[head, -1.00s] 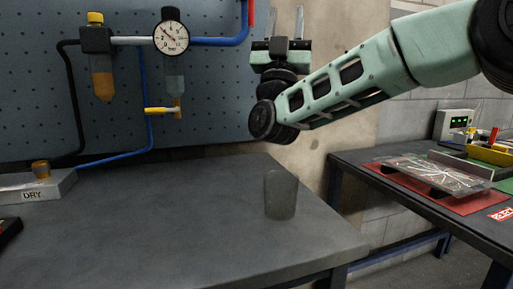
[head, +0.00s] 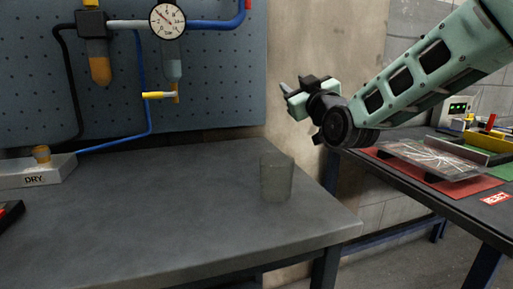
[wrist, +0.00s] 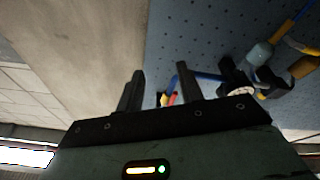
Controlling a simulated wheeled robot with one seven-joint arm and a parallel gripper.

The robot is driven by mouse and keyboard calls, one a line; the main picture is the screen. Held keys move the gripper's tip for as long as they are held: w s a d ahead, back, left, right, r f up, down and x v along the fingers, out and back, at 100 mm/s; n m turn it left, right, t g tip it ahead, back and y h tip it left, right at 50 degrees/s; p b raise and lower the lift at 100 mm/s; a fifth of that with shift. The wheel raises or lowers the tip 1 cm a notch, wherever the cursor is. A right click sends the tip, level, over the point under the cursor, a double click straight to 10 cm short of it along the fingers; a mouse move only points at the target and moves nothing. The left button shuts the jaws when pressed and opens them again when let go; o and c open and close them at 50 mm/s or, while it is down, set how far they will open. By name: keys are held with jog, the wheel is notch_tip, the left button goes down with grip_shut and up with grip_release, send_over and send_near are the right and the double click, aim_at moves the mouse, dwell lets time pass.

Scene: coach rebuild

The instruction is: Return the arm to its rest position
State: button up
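My gripper (head: 293,86) is in the air above and to the right of the grey workbench, in front of the bare wall. My arm reaches in from the upper right of the head view. In the wrist view my gripper (wrist: 160,92) shows two dark fingers standing apart with nothing between them. The wrist view looks past the fingers at the wall and the blue pegboard.
A translucent grey cup (head: 277,177) stands on the workbench (head: 150,220) near its right edge. A box marked DRY (head: 35,172) is at the left. A second table with a cracked panel (head: 435,160) on a red mat is below my arm. A gauge (head: 167,20) hangs on the pegboard.

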jog(key=s+d+f+m+g+h, duration=0.25)
jog(key=d+f+g, duration=0.35)
jog(key=f, duration=0.5)
jog(key=s+d+f+m+g+h, duration=0.2)
jog(key=s+d+f+g, duration=0.2)
jog(key=s+d+f, duration=0.3)
jog(key=s+d+f+m+g+h, duration=0.1)
jog(key=s+d+f+m+g, duration=0.25)
jog(key=s, duration=0.65)
jog(key=s+d+f+m+g+h, duration=0.1)
jog(key=s+d+f+g+h, duration=0.15)
jog(key=s+d+f, duration=0.5)
jog(key=s+a+f+n+g+b, duration=0.1)
jog(key=s+a+f+n+b, duration=0.25)
jog(key=s+a, duration=0.2)
jog(key=s+a+f+n+g+y+b, duration=0.1)
jog(key=s+a+f+n+b, duration=0.1)
jog(key=s+a+b, duration=0.35)
jog(key=s+a+f+n+g+b, duration=0.2)
jog(key=s+a+f+n, duration=0.15)
jog(key=a, duration=0.45)
notch_tip(320, 180, up, 30)
jog(key=m+p, duration=0.1)
jog(key=p, duration=2.9)
